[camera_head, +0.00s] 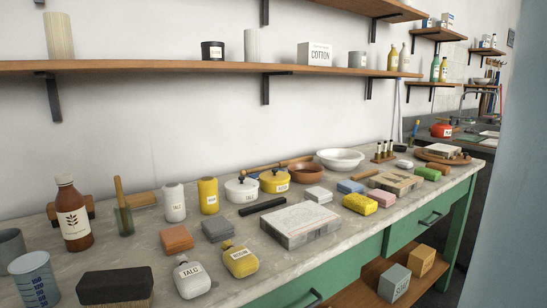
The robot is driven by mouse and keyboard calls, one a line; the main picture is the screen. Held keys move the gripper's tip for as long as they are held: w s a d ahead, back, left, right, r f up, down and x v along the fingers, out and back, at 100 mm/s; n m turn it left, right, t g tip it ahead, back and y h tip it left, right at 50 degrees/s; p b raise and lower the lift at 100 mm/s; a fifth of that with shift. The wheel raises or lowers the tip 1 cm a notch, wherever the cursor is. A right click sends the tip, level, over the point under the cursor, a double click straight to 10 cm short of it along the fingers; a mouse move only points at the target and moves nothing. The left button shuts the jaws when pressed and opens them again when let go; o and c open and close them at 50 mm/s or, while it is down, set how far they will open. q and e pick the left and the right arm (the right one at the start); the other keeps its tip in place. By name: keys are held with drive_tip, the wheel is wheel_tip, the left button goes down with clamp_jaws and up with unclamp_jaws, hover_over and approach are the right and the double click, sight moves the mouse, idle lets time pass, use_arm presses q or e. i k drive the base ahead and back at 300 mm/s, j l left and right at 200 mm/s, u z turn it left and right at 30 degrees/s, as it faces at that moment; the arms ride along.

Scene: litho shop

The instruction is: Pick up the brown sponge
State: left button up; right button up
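An orange-brown sponge-like block (177,239) lies flat on the stone worktop (135,255), left of the middle of the view. It is the brownest sponge-shaped thing I see. A dark grey block (217,230) lies just to its right, and a white talc bottle (191,277) lies in front of it. Neither of my grippers shows in the head view.
A brown bottle (73,215), a measuring beaker (34,279) and a dark brush (115,285) stand to the left. A pale stone slab (300,222) and yellow (360,203), pink (382,197) and blue (350,187) blocks lie right. A wooden shelf (150,67) runs above.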

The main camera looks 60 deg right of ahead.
sight(446, 169)
drive_tip(key=z, duration=2.95)
